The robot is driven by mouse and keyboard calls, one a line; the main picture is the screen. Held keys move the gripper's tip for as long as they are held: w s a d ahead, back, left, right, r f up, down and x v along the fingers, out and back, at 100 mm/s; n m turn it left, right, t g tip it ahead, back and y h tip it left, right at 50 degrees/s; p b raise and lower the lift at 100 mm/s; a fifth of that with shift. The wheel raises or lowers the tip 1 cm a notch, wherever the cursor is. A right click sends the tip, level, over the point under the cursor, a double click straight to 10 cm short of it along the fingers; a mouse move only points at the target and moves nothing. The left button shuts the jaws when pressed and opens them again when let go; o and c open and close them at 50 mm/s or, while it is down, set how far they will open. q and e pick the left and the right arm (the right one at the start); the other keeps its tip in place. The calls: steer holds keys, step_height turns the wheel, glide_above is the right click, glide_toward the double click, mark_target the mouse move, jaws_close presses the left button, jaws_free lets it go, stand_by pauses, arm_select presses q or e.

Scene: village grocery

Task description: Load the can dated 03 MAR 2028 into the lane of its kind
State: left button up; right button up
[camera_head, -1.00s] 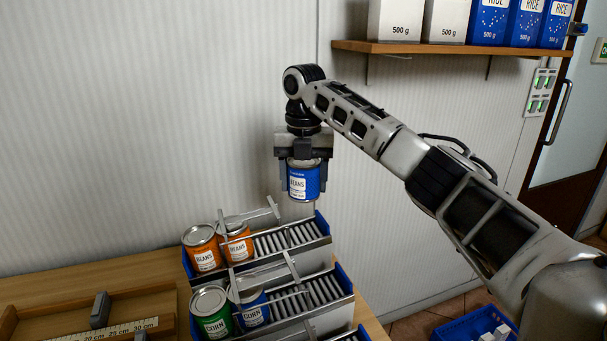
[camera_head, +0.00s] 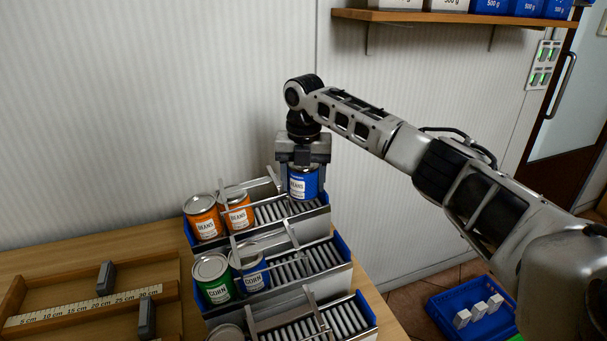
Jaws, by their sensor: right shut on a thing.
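My right gripper (camera_head: 303,178) points down and is shut on a blue can labelled BEANS (camera_head: 303,187). The can is upright at the right end of the upper roller lane (camera_head: 272,211); I cannot tell whether it touches the rollers. Its date is too small to read. Two orange BEANS cans, the front one (camera_head: 203,219) and the other (camera_head: 237,213), stand at this lane's left end. The middle lane (camera_head: 305,263) holds a green CORN can (camera_head: 213,281) and a blue CORN can (camera_head: 250,270). My left gripper is not in view.
A third lane (camera_head: 325,325) shows at the bottom, with a can lid (camera_head: 226,333) at its left. Thin metal bars stand over the lanes. A wooden tray with a ruler (camera_head: 90,306) lies left. A blue crate (camera_head: 440,306) with white boxes is on the floor. A shelf (camera_head: 430,20) hangs above.

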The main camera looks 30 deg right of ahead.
steer(key=shift+s+a+f, duration=0.15)
steer(key=shift+f, duration=0.35)
steer(key=shift+s+a+f, duration=0.1)
steer(key=shift+s+f, duration=0.05)
steer(key=shift+f, duration=0.35)
steer(key=o, duration=1.2)
steer(key=shift+w+a+f, duration=0.1)
steer(key=shift+w+r, duration=0.1)
steer(key=shift+r, duration=0.45)
step_height(320, 180, up, 17)
steer(key=shift+r, duration=0.1)
steer(key=f, duration=1.5)
steer(key=shift+d+f, duration=0.3)
